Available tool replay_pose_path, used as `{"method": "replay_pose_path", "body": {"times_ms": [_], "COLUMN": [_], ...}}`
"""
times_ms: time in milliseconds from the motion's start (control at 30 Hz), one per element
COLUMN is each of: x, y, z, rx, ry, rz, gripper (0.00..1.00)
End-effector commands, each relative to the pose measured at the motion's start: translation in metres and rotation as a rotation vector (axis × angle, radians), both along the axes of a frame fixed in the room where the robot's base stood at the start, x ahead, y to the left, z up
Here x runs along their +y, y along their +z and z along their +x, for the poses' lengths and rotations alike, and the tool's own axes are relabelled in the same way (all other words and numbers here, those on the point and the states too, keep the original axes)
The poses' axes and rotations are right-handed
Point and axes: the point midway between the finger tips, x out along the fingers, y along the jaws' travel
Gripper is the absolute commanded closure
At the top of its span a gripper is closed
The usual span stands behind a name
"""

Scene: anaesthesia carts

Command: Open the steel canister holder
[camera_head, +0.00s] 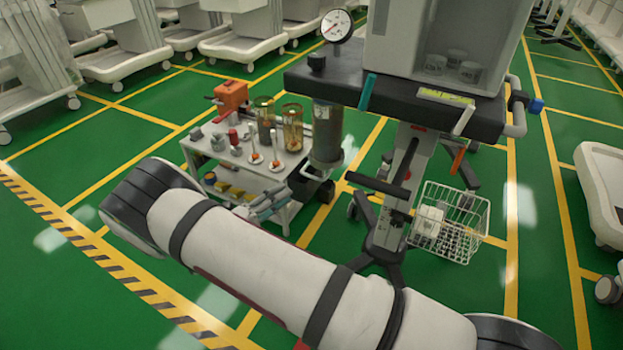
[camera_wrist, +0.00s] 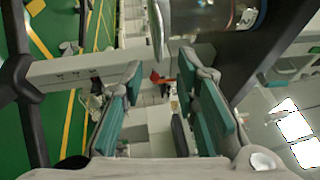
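The steel canister (camera_head: 327,132) hangs upright under the dark shelf of an anaesthesia cart. A dark lever-like part (camera_head: 314,173) is at its lower end. My gripper (camera_head: 268,203) is low and to the left of the canister in the head view, partly hidden behind my arm. In the wrist view my gripper (camera_wrist: 160,85) has its two teal-padded fingers apart with nothing between them. The canister's rounded end (camera_wrist: 232,14) shows at the top of the wrist view, beyond the fingers. I cannot tell whether the holder's latch is open.
A small grey trolley (camera_head: 222,150) with jars and an orange box (camera_head: 232,97) stands left of the canister. A wire basket (camera_head: 449,222) hangs on the cart's right. A pressure gauge (camera_head: 337,26) sits above. Green floor is free at left.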

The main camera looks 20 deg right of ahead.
Motion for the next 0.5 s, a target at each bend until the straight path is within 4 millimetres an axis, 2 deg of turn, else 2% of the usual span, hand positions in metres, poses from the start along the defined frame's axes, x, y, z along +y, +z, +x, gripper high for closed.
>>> {"method": "replay_pose_path", "body": {"times_ms": [33, 300, 500], "x": [-0.011, -0.059, -0.084], "y": [0.000, 0.009, 0.013], "z": [0.004, 0.023, 0.034], "rx": [0.000, -0.002, -0.001], "ry": [-0.004, -0.005, -0.003], "rz": [0.000, 0.001, 0.002], "gripper": [0.72, 0.72, 0.72]}}
